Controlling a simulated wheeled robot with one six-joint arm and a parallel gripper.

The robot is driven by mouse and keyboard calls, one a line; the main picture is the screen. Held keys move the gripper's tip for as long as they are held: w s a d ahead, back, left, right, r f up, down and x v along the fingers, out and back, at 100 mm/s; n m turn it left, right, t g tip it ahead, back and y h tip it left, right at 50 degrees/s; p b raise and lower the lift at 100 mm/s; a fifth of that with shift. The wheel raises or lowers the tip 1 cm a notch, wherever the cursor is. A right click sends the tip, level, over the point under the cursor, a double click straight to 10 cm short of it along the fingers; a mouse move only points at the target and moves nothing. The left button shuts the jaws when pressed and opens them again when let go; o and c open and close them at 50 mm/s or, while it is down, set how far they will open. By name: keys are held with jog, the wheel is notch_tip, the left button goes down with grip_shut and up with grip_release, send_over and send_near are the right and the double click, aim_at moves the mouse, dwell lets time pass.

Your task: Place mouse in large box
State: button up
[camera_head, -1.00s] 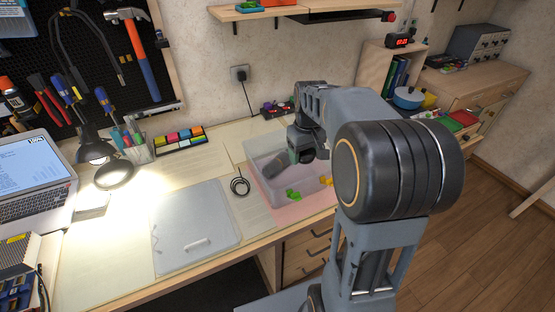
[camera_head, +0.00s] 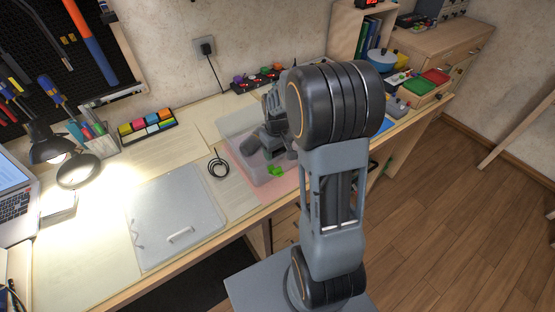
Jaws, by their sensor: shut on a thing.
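The large box (camera_head: 246,167) is a pale, see-through open bin on the desk. A dark grey rounded thing, which looks like the mouse (camera_head: 250,146), is inside the box outline at its left part. My gripper (camera_head: 263,143) reaches down into the box area and is shut on this mouse. The fingertips are small and partly hidden by my arm, and I cannot tell whether the mouse touches the box floor. My arm also covers the right side of the box.
A flat clear lid (camera_head: 178,222) with a handle lies left of the box. A green piece (camera_head: 275,170) is at the box's front. Sticky notes (camera_head: 148,126) and a lamp (camera_head: 47,144) stand further left.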

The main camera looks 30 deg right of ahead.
jog(key=shift+f, duration=2.25)
jog(key=shift+f+b, duration=0.1)
jog(key=shift+b, duration=0.2)
jog(key=shift+f, duration=0.1)
jog(key=o, duration=1)
jog(key=shift+c, duration=0.2)
